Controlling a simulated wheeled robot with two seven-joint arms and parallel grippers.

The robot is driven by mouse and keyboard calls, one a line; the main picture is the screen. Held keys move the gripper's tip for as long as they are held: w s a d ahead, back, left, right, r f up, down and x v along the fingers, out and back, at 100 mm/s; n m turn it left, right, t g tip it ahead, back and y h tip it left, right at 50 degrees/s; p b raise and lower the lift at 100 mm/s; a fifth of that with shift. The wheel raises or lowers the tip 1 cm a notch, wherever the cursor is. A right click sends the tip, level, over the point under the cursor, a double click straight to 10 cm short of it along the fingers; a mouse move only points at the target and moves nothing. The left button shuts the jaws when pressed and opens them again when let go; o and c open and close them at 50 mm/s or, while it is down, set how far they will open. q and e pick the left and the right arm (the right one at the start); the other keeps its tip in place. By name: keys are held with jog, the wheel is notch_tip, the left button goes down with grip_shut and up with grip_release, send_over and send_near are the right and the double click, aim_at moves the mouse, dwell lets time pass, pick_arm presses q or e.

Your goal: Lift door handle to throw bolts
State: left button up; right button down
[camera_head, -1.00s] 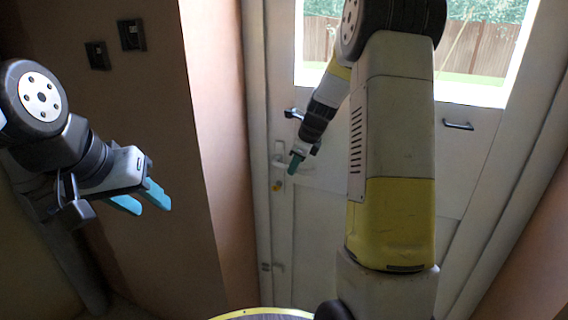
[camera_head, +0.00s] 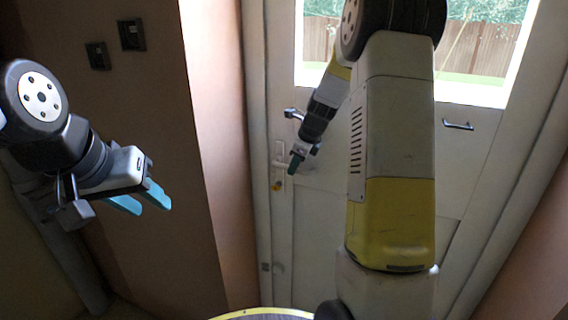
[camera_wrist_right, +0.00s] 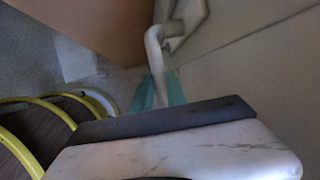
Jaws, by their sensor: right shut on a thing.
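The white door (camera_head: 322,210) with a window in its upper part stands ahead, and it looks closed. Its pale door handle (camera_wrist_right: 153,50) comes out from a plate on the door and bends down between the teal fingers of my right gripper (camera_wrist_right: 158,92). In the head view the handle (camera_head: 279,163) is at the door's left side, partly hidden by my right gripper (camera_head: 296,163), which is shut on it. A yellow lock cylinder (camera_head: 277,186) sits below the handle. My left gripper (camera_head: 142,200) is open and empty at the left, away from the door.
A brown wall (camera_head: 215,150) stands left of the door, with two dark switches (camera_head: 132,35) on it. A small dark pull (camera_head: 458,125) is on the door's right part. Yellow-edged round parts (camera_wrist_right: 50,110) show low in the right wrist view.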

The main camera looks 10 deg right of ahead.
aim_at(286, 165)
jog(key=shift+a+r, duration=0.1)
dwell(0.4)
jog(key=r+g+h, duration=0.2)
jog(key=w+a+h, duration=0.1)
jog(key=shift+r+n+g+h, duration=0.3)
jog(key=shift+r+g+h, duration=0.1)
jog(key=shift+w+a+r+g+h, duration=0.15)
jog(key=shift+a+r+g+h, duration=0.25)
jog(key=shift+h, duration=0.3)
jog(key=shift+w+a+r+g+h, duration=0.15)
jog(key=shift+r+g+h, duration=0.3)
jog(key=shift+h, duration=0.25)
